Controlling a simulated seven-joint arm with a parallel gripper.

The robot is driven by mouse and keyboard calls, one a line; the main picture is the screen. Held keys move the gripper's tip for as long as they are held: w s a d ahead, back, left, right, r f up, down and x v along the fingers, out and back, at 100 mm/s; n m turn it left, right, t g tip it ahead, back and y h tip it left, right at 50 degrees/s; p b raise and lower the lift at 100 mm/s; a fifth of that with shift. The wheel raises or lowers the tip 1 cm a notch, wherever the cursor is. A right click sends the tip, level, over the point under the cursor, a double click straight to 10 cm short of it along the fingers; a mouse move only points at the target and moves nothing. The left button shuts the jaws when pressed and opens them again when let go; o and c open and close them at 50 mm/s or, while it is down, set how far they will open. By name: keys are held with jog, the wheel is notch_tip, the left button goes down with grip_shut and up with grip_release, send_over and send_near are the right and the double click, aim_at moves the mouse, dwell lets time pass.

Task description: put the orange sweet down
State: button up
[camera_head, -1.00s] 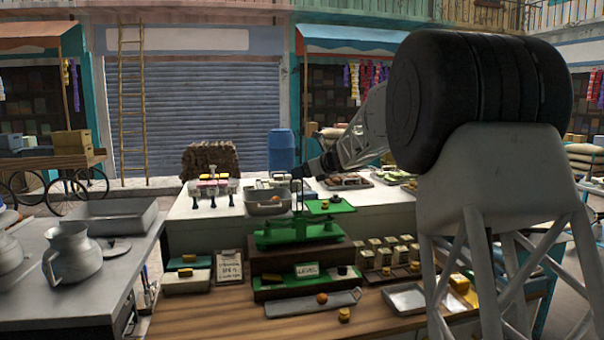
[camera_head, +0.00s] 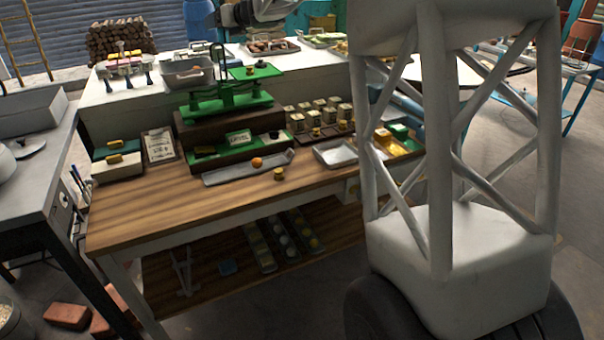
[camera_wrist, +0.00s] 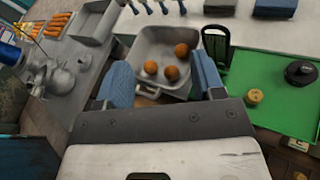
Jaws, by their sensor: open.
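In the wrist view, my gripper (camera_wrist: 160,60) is open, with its blue fingers spread wide and nothing between them. Beyond and below the fingers is a grey metal tub (camera_wrist: 153,44). Three round orange sweets, a back one (camera_wrist: 182,50), a left one (camera_wrist: 151,67) and a front one (camera_wrist: 170,73), lie loose on its floor. Another orange sweet (camera_head: 256,162) lies on a flat grey tray (camera_head: 225,174) on the wooden table. My fingertips are not clear in the head view.
The wooden table's (camera_head: 150,205) front left is clear.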

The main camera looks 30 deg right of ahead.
jog(key=s+d+f+m+h, duration=0.15)
jog(key=s+m+h, duration=0.35)
jog(key=s+m, duration=0.75)
jog(key=s+d+m+h, duration=0.2)
jog(key=s+m+h, duration=0.3)
jog(key=s+m, duration=0.7)
jog(key=s+a+f+m+g, duration=0.2)
jog(key=s+f+m, duration=0.3)
jog(key=s, duration=0.7)
jog(key=s+a+f+m+g+y, duration=0.1)
jog(key=s+a+f+m+g, duration=0.2)
jog(key=s+f, duration=0.5)
jog(key=s+a+f+m+g+y, duration=0.1)
jog(key=s+f+m+g, duration=0.3)
jog(key=s, duration=1.4)
notch_tip(320, 180, down, 3)
jog(key=a+m, duration=0.1)
jog(key=m, duration=0.2)
jog(key=shift+s+a+g, duration=0.25)
jog(key=shift+a+g, duration=0.1)
jog(key=shift+g, duration=0.05)
